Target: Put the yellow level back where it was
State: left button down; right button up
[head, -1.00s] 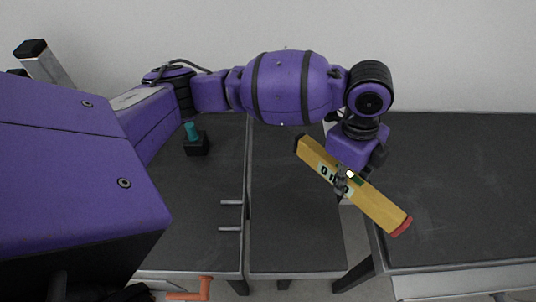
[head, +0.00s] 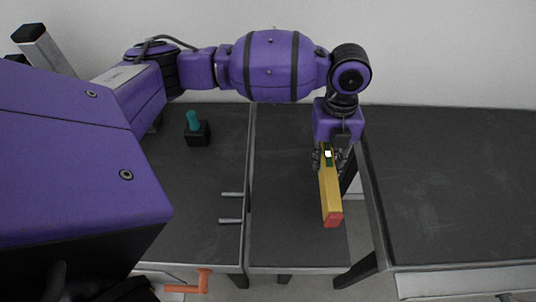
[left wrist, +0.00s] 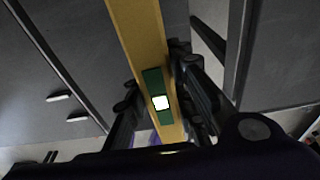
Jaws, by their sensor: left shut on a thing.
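The yellow level (head: 330,192) is a long yellow bar with a green vial window and a red end cap. My left gripper (head: 329,160) is shut on it near its middle. The level is held in the air over the right part of the middle table, its red end toward the viewer. In the left wrist view the level (left wrist: 137,30) runs between the two fingers of the gripper (left wrist: 160,85), with the green window and a bright white patch showing. My right gripper is not in view.
A teal-handled item in a black block (head: 197,132) stands on the left table (head: 190,205). Two metal pegs (head: 231,207) are by that table's right edge. The middle table (head: 285,200) and right table (head: 450,190) look bare, with a gap between them. An orange handle (head: 203,281) is at the front left.

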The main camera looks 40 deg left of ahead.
aim_at(311, 176)
pick_arm(q)
jog(key=a+f, duration=0.2)
jog(key=shift+w+a+f, duration=0.1)
jog(key=shift+f, duration=0.2)
jog(key=f, duration=0.3)
jog(key=shift+a+f, duration=0.2)
jog(key=shift+f, duration=0.05)
jog(key=shift+w, duration=0.1)
jog(key=c, duration=1.5)
grip_release()
jog(key=shift+f, duration=0.1)
jog(key=r, duration=0.8)
jog(key=w+r, duration=0.1)
jog(key=r, duration=0.3)
jog(key=shift+a+r, duration=0.1)
jog(key=shift+a, duration=0.3)
